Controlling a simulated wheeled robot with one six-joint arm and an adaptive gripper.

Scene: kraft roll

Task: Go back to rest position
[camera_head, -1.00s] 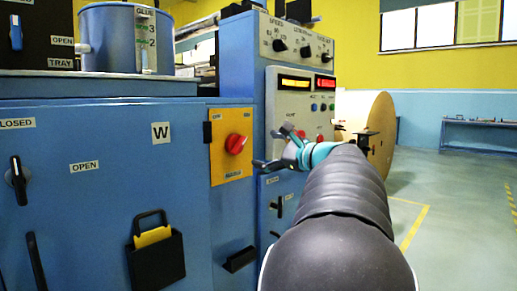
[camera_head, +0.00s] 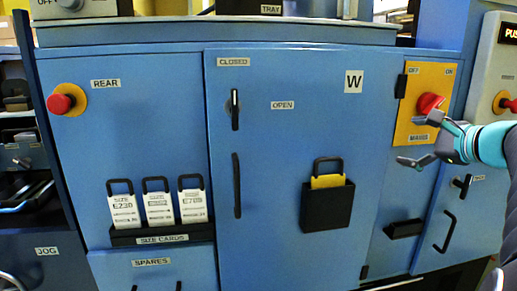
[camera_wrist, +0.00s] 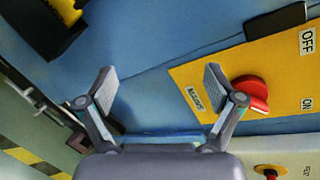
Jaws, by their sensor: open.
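My gripper (camera_head: 424,142) is at the right in the head view, in front of the blue cabinet beside the yellow switch plate. Its two fingers are spread and nothing is between them. The wrist view shows the open gripper (camera_wrist: 158,85) with the blue panel and the yellow plate (camera_wrist: 285,68) beyond it. The red rotary switch (camera_head: 430,103) sits on that plate, marked OFF and ON. In the wrist view the red switch (camera_wrist: 250,92) lies just right of the right finger. I cannot tell whether the finger touches it.
The cabinet door marked W (camera_head: 275,150) carries a black pocket with a yellow insert (camera_head: 327,205). Several size cards (camera_head: 158,208) stand in a rack at left. A red button (camera_head: 60,103) is by the REAR label. Another red button (camera_head: 502,103) is at the right edge.

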